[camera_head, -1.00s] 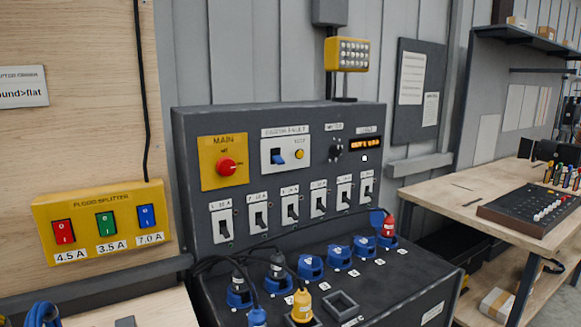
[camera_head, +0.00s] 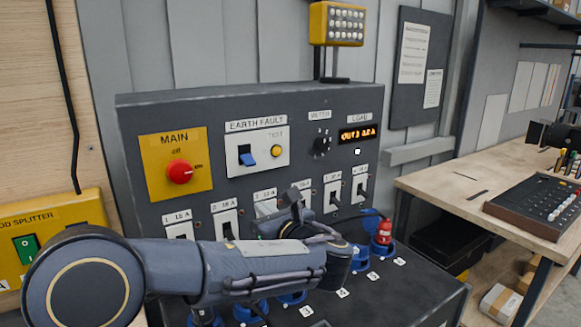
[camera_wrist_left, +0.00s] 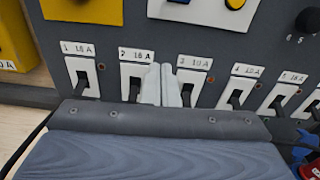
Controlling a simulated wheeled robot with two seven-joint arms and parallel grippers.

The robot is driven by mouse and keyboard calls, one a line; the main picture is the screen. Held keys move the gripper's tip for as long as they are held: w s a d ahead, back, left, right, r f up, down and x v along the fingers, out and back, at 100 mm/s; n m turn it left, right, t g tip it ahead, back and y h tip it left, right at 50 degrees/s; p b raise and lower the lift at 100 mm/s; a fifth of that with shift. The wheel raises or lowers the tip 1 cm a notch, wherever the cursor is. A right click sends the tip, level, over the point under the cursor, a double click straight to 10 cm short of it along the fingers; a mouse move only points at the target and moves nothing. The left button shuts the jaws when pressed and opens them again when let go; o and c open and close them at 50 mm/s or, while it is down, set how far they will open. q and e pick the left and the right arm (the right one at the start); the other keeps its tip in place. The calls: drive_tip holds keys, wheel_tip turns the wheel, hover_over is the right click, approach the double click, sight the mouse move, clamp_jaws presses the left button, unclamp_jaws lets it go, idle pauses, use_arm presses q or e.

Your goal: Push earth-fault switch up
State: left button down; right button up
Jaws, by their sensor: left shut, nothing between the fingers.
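The earth-fault switch (camera_head: 247,158) is a blue lever on a white plate marked EARTH FAULT, on the dark grey panel. Its lever appears tilted down. A yellow test button (camera_head: 277,151) sits to its right. My left gripper (camera_head: 267,208) is below the plate, in front of the breaker row, its fingers partly hidden by my own arm. In the left wrist view the pale fingers (camera_wrist_left: 161,86) are together and empty, between the second and third breakers. The lower edge of the earth-fault plate (camera_wrist_left: 205,12) shows above them. My right gripper is out of view.
A yellow MAIN plate with a red knob (camera_head: 179,172) is left of the earth-fault plate. A row of breakers (camera_head: 333,195) runs below. Blue sockets and a red plug (camera_head: 384,233) stand on the sloped front. A workbench (camera_head: 440,185) is at right.

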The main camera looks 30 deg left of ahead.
sight(245, 179)
use_arm(q)
drive_tip(key=shift+w+d+r+m+t, duration=0.3)
drive_tip(key=shift+w+d+r, duration=0.25)
drive_tip(key=shift+w, duration=0.25)
drive_tip(key=shift+a, duration=0.1)
drive_tip(key=p+x, duration=0.2)
drive_tip(key=x, duration=0.8)
drive_tip(key=shift+a+r, duration=0.2)
drive_tip(key=r, duration=0.1)
drive_tip(key=p, duration=0.1)
drive_tip(key=d+r, duration=0.1)
drive_tip(key=shift+s+d+r, duration=0.1)
drive_tip(key=shift+s+r, duration=0.15)
drive_tip(key=shift+r, duration=0.1)
drive_tip(key=shift+s+d+r+p, duration=0.15)
drive_tip(key=shift+d+r+p, duration=0.1)
drive_tip(key=shift+r+p, duration=0.2)
